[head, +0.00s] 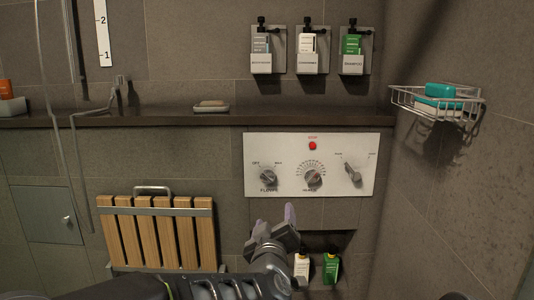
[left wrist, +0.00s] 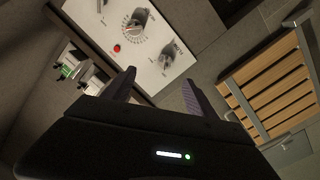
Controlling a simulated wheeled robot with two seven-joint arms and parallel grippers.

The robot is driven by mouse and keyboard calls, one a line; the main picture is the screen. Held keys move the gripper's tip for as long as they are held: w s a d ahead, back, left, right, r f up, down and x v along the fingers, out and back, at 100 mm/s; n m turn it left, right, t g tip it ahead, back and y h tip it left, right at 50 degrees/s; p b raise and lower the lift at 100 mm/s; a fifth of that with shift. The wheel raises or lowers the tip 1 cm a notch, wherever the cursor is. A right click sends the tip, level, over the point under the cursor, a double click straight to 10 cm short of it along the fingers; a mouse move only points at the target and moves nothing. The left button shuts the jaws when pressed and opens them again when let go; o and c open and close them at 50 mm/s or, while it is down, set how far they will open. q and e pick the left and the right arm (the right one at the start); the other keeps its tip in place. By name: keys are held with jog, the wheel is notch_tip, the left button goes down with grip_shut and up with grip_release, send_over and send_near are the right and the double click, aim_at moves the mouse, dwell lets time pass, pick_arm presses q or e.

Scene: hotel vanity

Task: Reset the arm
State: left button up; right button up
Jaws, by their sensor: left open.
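My left gripper (head: 276,220) reaches up from the bottom middle of the head view. It is open and nothing shows between its fingers. It is just below the white control panel (head: 360,188) and looks apart from it. In the left wrist view the two fingers of the left gripper (left wrist: 158,90) are spread, with the control panel (left wrist: 160,18) beyond them, tilted in the picture. My right gripper is not in view.
A folded wooden slat seat (head: 160,240) is left of the gripper. Two bottles, white (head: 301,268) and green (head: 331,268), stand in a low recess. A dark ledge (head: 150,118) crosses the wall. A wire basket (head: 438,103) hangs at right, below the dispensers' level (head: 307,62).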

pick_arm(q)
jog(key=s+d+f+m+g+h+p, duration=0.1)
jog(key=s+f+m+g+h+p, duration=0.2)
jog(key=f, duration=0.7)
jog(key=s+d+f+m+g+p, duration=0.25)
jog(key=s+f+g+p, duration=0.3)
jog(key=f, duration=0.45)
jog(key=s+a+f+g+p, duration=0.2)
jog(key=s+a+p, duration=0.2)
jog(key=s, duration=0.5)
jog(key=s+a+f+n+g+p, duration=0.1)
jog(key=s+a+f+g+p, duration=0.2)
jog(key=s+p, duration=0.4)
jog(key=s+a+f+g+p, duration=0.3)
jog(key=s+a+p, duration=0.2)
jog(key=s, duration=0.5)
jog(key=shift+s+a+p, duration=0.3)
jog(key=shift+p, duration=0.4)
jog(key=shift+g, duration=0.25)
jog(key=shift+c, duration=0.5)
